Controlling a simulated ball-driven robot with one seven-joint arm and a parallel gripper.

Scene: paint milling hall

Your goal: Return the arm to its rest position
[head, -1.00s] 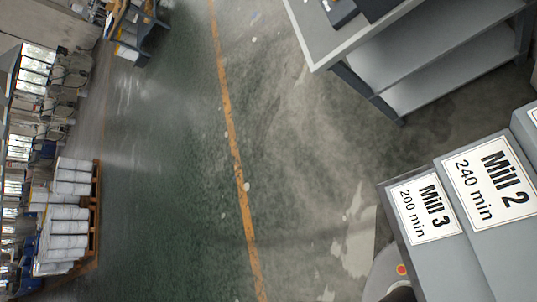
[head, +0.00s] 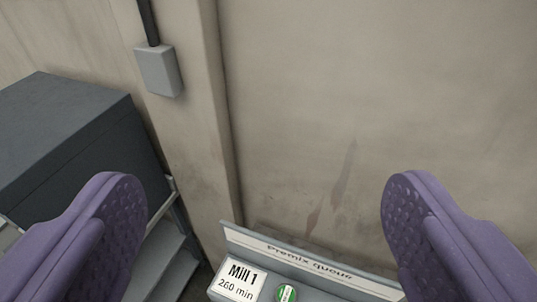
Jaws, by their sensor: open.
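My gripper (head: 260,232) shows in the head view as two purple, textured fingers at the lower left and lower right. They are wide apart, with nothing between them but the view of the wall and a panel behind. The fingers touch nothing that I can see. The rest of my arm is out of view.
A grey panel labelled "Premix queue" (head: 310,262) stands low against the beige wall (head: 380,90). Its "Mill 1, 260 min" card (head: 240,281) has a green round piece (head: 286,293) beside it. A dark grey cabinet (head: 70,140) stands left; a grey wall box (head: 158,71) hangs above.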

